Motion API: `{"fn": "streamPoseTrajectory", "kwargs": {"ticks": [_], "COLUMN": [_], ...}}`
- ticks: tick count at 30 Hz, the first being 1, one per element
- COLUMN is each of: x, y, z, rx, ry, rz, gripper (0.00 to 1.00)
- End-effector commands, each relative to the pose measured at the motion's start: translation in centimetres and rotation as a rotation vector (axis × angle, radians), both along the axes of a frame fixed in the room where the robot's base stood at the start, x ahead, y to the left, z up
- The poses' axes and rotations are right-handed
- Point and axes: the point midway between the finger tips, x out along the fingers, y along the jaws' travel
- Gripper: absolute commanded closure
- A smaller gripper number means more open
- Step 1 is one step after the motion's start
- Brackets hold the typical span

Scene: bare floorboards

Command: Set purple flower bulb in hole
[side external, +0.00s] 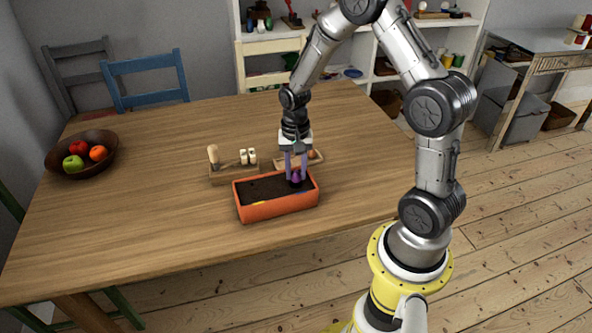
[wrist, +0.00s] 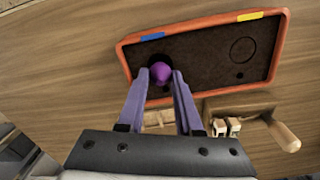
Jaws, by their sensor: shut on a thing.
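The purple flower bulb (side external: 296,177) is between the fingertips of my gripper (side external: 296,182), which is shut on it. In the wrist view the purple bulb (wrist: 161,72) shows between the lilac fingers of my gripper (wrist: 161,78). They are over the soil at the blue-marked end of the orange planter (side external: 280,207). A dark round hole (wrist: 155,60) shows just beyond the bulb, partly covered by it and the fingers. I cannot tell whether the bulb's lower end is inside the hole. The planter's rim (wrist: 281,45) carries a blue mark and a yellow mark.
A circular outline (wrist: 243,51) is in the soil near the yellow mark. A wooden tray (side external: 235,174) with a wooden-handled tool and pale pieces stands behind the planter. A fruit bowl (side external: 82,155) is far left.

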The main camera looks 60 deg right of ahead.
Motion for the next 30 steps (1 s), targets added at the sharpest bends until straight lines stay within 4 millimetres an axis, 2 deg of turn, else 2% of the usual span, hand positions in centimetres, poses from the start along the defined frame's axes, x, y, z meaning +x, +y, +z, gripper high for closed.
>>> {"fn": "streamPoseTrajectory", "kwargs": {"ticks": [30], "x": [0.0], "y": [0.0], "z": [-1.1], "rx": [0.000], "ry": [0.000], "rz": [0.000], "gripper": [1.00]}}
